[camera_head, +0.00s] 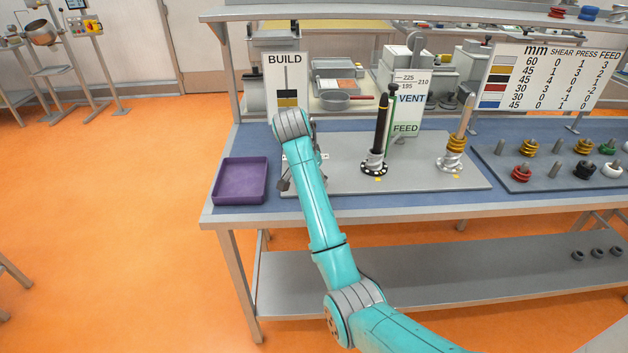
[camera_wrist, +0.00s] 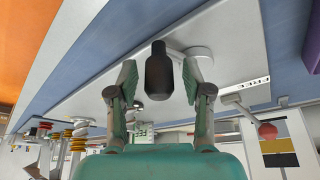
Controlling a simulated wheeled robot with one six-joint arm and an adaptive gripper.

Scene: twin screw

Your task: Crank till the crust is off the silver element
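My gripper (camera_wrist: 159,85) is open, with one finger on each side of a black handle (camera_wrist: 158,72); gaps show on both sides in the wrist view. A pale round part (camera_wrist: 198,52) lies beside the handle. In the head view my arm hides most of this spot at the plate's left end. A silver spiral element (camera_head: 374,162) sits low around a dark upright shaft (camera_head: 381,125) on a black-and-white round base. Another silver element (camera_head: 452,164) sits below a gold one (camera_head: 456,145) on a pale, tilted shaft. I cannot make out crust on either.
A purple tray (camera_head: 240,181) stands left of the grey plate (camera_head: 420,180). A panel (camera_head: 549,160) with coloured rings lies at right. A green post (camera_head: 392,110) stands behind the dark shaft. A red-knobbed lever (camera_wrist: 267,131) and a FREE label (camera_wrist: 254,83) show in the wrist view.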

